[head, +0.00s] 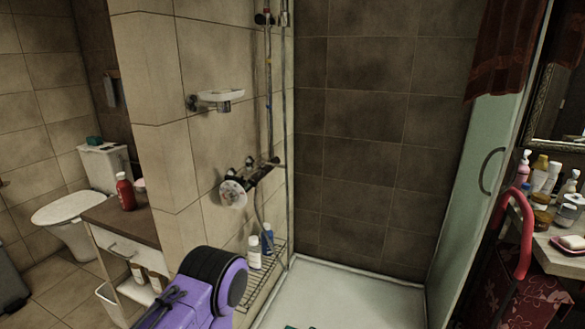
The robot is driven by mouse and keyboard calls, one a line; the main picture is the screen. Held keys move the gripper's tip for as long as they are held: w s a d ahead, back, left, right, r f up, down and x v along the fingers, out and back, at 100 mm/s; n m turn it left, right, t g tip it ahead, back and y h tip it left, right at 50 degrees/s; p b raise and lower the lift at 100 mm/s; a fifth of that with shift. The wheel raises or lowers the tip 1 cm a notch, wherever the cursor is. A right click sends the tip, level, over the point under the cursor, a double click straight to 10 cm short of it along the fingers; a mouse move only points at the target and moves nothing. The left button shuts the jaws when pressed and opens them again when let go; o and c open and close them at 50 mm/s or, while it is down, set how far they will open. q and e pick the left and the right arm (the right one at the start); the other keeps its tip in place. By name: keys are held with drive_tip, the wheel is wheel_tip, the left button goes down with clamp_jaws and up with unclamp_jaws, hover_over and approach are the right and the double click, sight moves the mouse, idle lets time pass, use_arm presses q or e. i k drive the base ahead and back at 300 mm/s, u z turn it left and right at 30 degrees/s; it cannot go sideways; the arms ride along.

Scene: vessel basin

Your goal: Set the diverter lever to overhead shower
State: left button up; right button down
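The shower mixer (262,173) is fixed to the tiled wall left of the shower corner. It has a dark horizontal body, a pale round disc (233,192) at its near end and small knobs above. Which of these parts is the diverter lever, and where it points, is too small to tell. A riser pipe (270,95) runs up the wall from the mixer, and a hose hangs below it. A purple and black link of my arm is at the bottom, below the mixer and apart from it. Neither gripper's fingers can be seen.
A wire rack (262,275) with bottles sits low under the mixer, and a soap dish (221,97) is above. The shower tray (345,295) looks mostly clear. A glass panel (478,180) and a red chair (525,225) are on the right; a cabinet (122,222) is left.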

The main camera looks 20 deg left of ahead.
sight(244, 176)
drive_tip(key=u, duration=0.4)
drive_tip(key=i, duration=0.9)
drive_tip(key=u, duration=0.75)
